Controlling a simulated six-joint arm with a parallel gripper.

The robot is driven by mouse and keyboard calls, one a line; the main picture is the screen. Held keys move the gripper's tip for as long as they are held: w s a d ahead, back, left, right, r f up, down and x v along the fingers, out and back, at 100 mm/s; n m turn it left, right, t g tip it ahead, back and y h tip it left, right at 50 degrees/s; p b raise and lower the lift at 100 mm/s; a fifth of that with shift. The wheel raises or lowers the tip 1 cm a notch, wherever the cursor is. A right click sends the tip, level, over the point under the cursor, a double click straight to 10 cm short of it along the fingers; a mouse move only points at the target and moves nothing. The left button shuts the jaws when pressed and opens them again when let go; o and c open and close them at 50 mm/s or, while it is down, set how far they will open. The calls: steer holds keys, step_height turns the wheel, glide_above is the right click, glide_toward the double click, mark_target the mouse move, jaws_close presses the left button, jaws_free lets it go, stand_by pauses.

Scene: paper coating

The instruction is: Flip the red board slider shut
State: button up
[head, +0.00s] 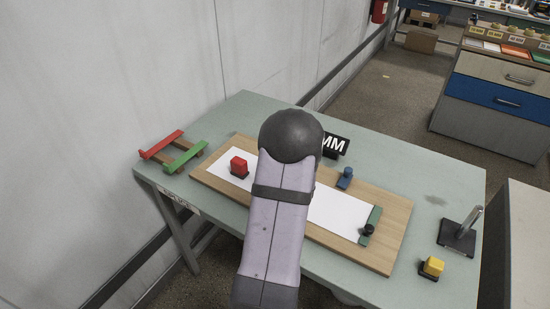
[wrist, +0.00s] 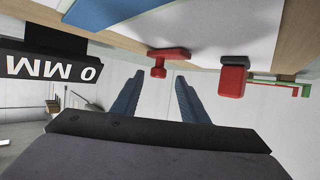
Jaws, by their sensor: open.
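The wooden board (head: 391,255) lies on the table with white paper (head: 330,209) on it. In the wrist view a red slider (wrist: 170,53) with a round knob shows at the board's edge; my arm hides it in the head view. My gripper (wrist: 159,76) is open and empty, its two blue-grey fingers pointing at the slider. The slider's knob appears just beyond and between the fingertips; I cannot tell whether they touch. A red block (head: 239,167) on a dark base stands on the paper's left end and also shows in the wrist view (wrist: 232,78).
A blue knob piece (head: 345,178) and a black sign (head: 336,145) stand near the board's far edge. A green strip (head: 371,221) with a black knob crosses the paper's right end. Red (head: 161,144) and green (head: 186,157) bars lie left; a yellow block (head: 432,266) and metal stand (head: 459,236) right.

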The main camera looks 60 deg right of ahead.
steer(key=shift+b+v, duration=0.35)
steer(key=shift+v, duration=2.4)
steer(key=shift+f, duration=0.1)
steer(key=shift+w+a, duration=0.15)
steer(key=shift+w, duration=0.1)
steer(key=w+a+y, duration=0.1)
steer(key=w+a, duration=0.1)
steer(key=a, duration=0.1)
steer(key=w+a+f+n+g+y, duration=0.1)
steer(key=w+a, duration=0.2)
steer(key=a, duration=0.1)
steer(key=w+a+n+y+p, duration=0.1)
steer(key=w+a, duration=0.1)
steer(key=a, duration=0.1)
steer(key=shift+w+a+f+g, duration=0.25)
steer(key=shift+f+g, duration=0.05)
steer(key=w+a+n+g+y, duration=0.1)
steer(key=a+n+g+y, duration=0.15)
steer(key=a, duration=1.05)
steer(key=s+a+n+g+y, duration=0.1)
steer(key=s+a, duration=0.2)
steer(key=a, duration=0.4)
steer(key=s+a+n+g+y+p, duration=0.1)
steer(key=s+a+n+g, duration=0.1)
steer(key=s+a, duration=0.2)
steer(key=s+a+n+g+y+p, duration=0.1)
steer(key=s+a, duration=0.3)
steer(key=a, duration=0.7)
steer(key=shift+g+y, duration=0.45)
steer(key=shift+g, duration=0.2)
